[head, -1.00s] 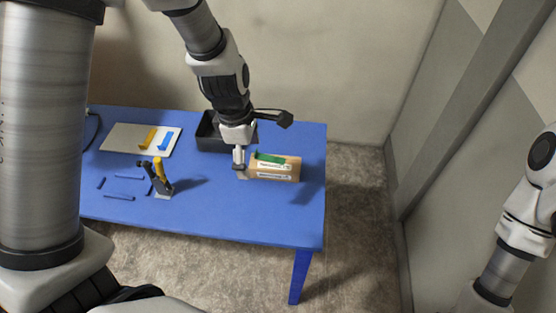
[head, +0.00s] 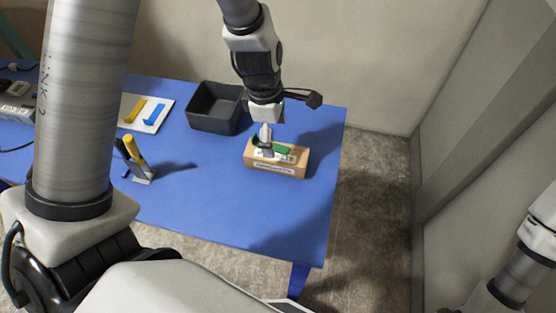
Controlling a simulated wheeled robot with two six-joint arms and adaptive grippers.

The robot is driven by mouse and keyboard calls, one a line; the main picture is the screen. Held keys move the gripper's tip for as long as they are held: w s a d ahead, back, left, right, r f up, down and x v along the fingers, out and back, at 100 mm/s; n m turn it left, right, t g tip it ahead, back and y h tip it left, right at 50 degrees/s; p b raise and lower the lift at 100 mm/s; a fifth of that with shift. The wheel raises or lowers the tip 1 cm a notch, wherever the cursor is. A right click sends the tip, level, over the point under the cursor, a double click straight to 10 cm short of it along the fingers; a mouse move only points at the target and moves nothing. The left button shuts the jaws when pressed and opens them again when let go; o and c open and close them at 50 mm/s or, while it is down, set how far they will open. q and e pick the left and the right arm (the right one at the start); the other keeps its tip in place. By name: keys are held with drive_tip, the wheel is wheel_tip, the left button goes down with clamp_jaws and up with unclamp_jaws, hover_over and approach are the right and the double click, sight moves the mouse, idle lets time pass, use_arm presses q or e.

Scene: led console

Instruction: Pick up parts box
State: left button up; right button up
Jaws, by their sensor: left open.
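The parts box (head: 289,170) is a tan cardboard-coloured box with white labels and green on its top. It sits on the blue table (head: 215,210) near the right end. My left gripper (head: 266,138) is open and points down right over the box's top, left of its middle. One finger shows in front of the box's top; the other is hard to make out, and I cannot tell whether the fingers touch the box. My right gripper is not in view; only part of my right arm shows at the right edge.
A black open bin (head: 214,121) stands behind and left of the box. A white board (head: 155,104) with yellow and blue pieces lies further left. A holder with yellow and black-handled tools (head: 136,152) stands on the left. The table in front of the box is clear.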

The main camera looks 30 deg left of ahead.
sight(276, 151)
use_arm(q)
drive_tip(key=f, duration=0.1)
drive_tip(key=f+b, duration=0.1)
drive_tip(key=f, duration=0.3)
drive_tip(key=shift+s+d+f, duration=0.25)
drive_tip(key=shift+d, duration=0.1)
drive_tip(key=shift+w+f, duration=0.2)
drive_tip(key=shift+f, duration=0.15)
drive_tip(key=shift+s+r, duration=0.1)
drive_tip(key=c, duration=1.5)
drive_tip(key=shift+o, duration=0.2)
